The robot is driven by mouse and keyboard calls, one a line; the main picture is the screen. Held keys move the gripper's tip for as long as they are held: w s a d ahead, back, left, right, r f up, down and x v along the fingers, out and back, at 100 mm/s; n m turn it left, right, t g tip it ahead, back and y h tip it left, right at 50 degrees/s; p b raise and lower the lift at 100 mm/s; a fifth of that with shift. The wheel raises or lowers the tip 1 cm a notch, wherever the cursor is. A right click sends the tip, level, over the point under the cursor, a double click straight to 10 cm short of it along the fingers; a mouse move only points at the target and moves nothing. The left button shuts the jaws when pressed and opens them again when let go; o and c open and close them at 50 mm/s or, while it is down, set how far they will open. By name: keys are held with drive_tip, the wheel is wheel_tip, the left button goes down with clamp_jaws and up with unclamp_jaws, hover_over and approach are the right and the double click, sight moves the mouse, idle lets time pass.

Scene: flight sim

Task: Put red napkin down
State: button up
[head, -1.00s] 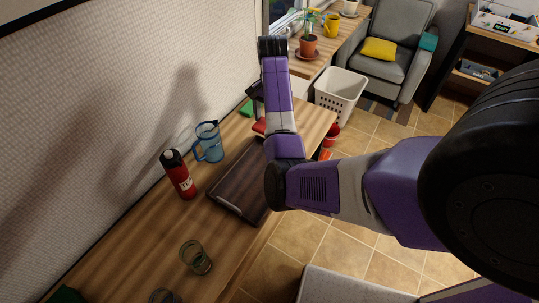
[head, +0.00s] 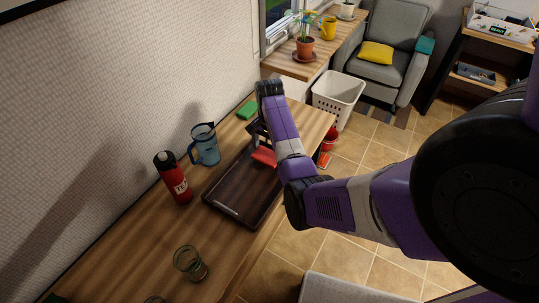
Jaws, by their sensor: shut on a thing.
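The red napkin (head: 264,157) shows as a small folded red piece at the far end of the dark tray on the wooden table. My gripper (head: 261,143) points down over it and is shut on it. My arm hides part of the gripper and of the napkin's right side. I cannot tell whether the napkin touches the tray or hangs just above it.
The dark tray (head: 233,195) lies on the table (head: 128,234). A green folded cloth (head: 247,109) lies beyond. A white basket (head: 337,94) is on the floor.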

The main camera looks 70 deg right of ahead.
sight(269, 152)
drive_tip(key=shift+f, duration=1.65)
drive_tip(key=shift+f, duration=0.1)
drive_tip(key=shift+f, duration=0.1)
drive_tip(key=o, duration=1.1)
drive_tip(key=shift+c, duration=0.2)
wheel_tip(269, 152, up, 12)
drive_tip(key=shift+r, duration=0.25)
